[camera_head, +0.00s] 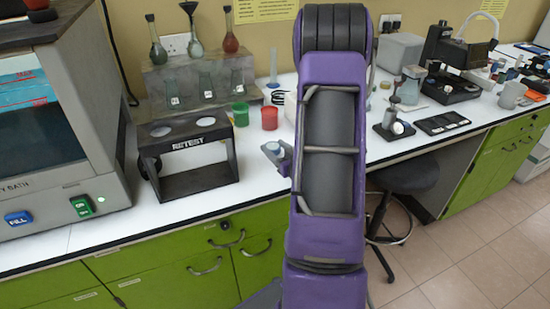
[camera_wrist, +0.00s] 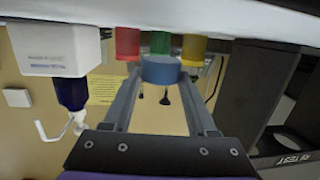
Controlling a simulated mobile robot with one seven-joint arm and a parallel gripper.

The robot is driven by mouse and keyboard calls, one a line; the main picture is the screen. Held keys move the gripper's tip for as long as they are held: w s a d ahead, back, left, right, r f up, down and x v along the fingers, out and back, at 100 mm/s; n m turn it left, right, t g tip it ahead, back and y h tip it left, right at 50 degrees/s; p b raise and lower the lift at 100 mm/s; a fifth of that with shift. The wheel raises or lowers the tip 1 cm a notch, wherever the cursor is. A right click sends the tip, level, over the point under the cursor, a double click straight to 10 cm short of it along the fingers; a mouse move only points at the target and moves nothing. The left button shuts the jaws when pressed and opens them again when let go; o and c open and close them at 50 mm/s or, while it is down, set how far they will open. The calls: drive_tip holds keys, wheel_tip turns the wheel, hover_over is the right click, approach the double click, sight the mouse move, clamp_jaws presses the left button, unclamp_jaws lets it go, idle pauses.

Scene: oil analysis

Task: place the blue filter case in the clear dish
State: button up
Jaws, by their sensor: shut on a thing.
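The blue filter case (camera_wrist: 162,69) is a short round blue piece between the fingertips of my gripper (camera_wrist: 160,74) in the wrist view. My gripper is shut on it and holds it above the bench. In the head view, the case (camera_head: 271,147) shows small and grey-blue at the left edge of my purple arm, which hides most of my gripper (camera_head: 277,153). I cannot make out the clear dish in either view; my arm covers part of the bench.
The black RETEST stand (camera_head: 188,160) is to the left of my gripper. A green cup (camera_head: 240,115) and a red cup (camera_head: 269,118) stand behind it. A yellow cup (camera_wrist: 194,48) shows in the wrist view. A stool (camera_head: 405,175) stands to the right.

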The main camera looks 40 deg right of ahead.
drive_tip(key=shift+f, duration=1.55)
drive_tip(key=shift+f+b, duration=0.25)
drive_tip(key=shift+b, duration=0.15)
drive_tip(key=o, duration=1.3)
drive_tip(key=shift+r, duration=0.1)
drive_tip(key=shift+r, duration=0.1)
